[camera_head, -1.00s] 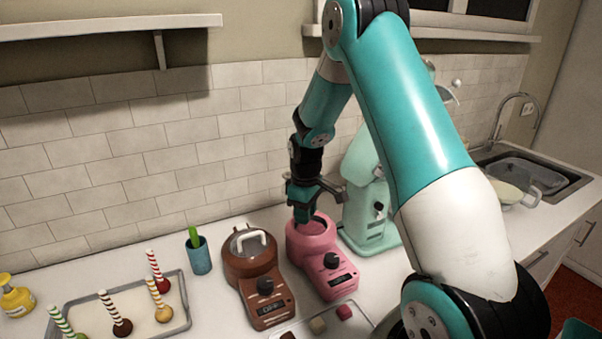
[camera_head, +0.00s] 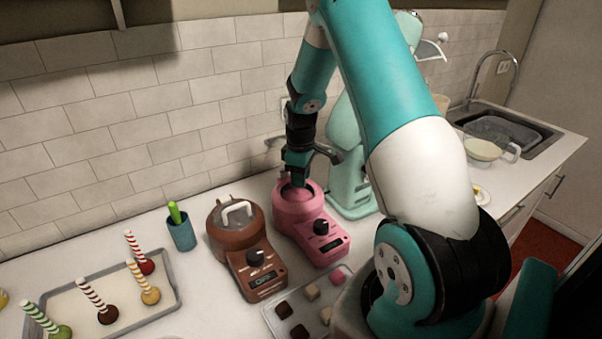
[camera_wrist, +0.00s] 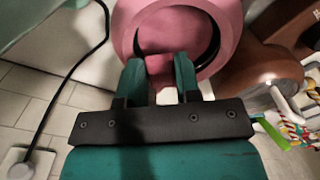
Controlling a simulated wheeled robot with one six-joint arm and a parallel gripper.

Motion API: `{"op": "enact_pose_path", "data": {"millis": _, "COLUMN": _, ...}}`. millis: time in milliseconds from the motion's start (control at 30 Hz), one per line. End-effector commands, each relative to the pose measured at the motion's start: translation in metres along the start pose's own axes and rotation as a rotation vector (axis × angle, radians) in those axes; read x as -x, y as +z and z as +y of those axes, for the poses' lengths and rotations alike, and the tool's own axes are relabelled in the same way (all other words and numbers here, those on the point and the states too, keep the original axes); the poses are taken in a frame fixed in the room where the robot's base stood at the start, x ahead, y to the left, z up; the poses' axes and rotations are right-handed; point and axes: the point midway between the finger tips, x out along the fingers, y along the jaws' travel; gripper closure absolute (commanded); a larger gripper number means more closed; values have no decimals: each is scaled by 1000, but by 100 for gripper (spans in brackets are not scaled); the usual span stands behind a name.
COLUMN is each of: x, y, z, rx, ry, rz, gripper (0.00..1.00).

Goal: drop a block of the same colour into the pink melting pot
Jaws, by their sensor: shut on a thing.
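The pink melting pot (camera_head: 325,243) stands on the counter with its round bowl uncovered. My gripper (camera_head: 296,183) points down into the bowl's mouth. In the wrist view my gripper (camera_wrist: 158,70) is shut on a pink block (camera_wrist: 158,64). The block shows between the fingertips, in front of the pink bowl (camera_wrist: 231,16) and its dark inner shadow. Whether the block touches the bowl I cannot tell. In the head view the held block is hidden. Another pink block (camera_head: 337,277) lies on the metal tray (camera_head: 270,317).
A brown melting pot (camera_head: 257,275) with a lid stands close on the left. A mint stand mixer (camera_head: 352,190) stands close on the right. Brown and cream blocks share the metal tray. A blue cup (camera_head: 182,235) and a tray of cake pops (camera_head: 172,292) are further left.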

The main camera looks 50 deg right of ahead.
Motion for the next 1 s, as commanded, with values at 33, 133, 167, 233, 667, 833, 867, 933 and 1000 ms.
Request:
{"op": "enact_pose_path", "data": {"millis": 33, "x": -7, "y": 0, "z": 0, "rx": -1, "ry": 0, "rz": 0, "gripper": 92}}
{"op": "enact_pose_path", "data": {"millis": 133, "x": -9, "y": 1, "z": 1, "rx": -1, "ry": 1, "rz": 0, "gripper": 92}}
{"op": "enact_pose_path", "data": {"millis": 167, "x": -9, "y": 1, "z": 1, "rx": -2, "ry": 1, "rz": 0, "gripper": 92}}
{"op": "enact_pose_path", "data": {"millis": 233, "x": -8, "y": 1, "z": 1, "rx": -3, "ry": 1, "rz": 0, "gripper": 92}}
{"op": "enact_pose_path", "data": {"millis": 667, "x": -8, "y": 1, "z": 1, "rx": -3, "ry": 0, "rz": 0, "gripper": 40}}
{"op": "enact_pose_path", "data": {"millis": 833, "x": -4, "y": 1, "z": 1, "rx": -3, "ry": 1, "rz": 1, "gripper": 40}}
{"op": "enact_pose_path", "data": {"millis": 867, "x": -2, "y": 1, "z": 2, "rx": -3, "ry": 2, "rz": 1, "gripper": 40}}
{"op": "enact_pose_path", "data": {"millis": 933, "x": 7, "y": 0, "z": 2, "rx": -3, "ry": 4, "rz": 3, "gripper": 40}}
{"op": "enact_pose_path", "data": {"millis": 1000, "x": 20, "y": 1, "z": 2, "rx": -3, "ry": 5, "rz": 4, "gripper": 40}}
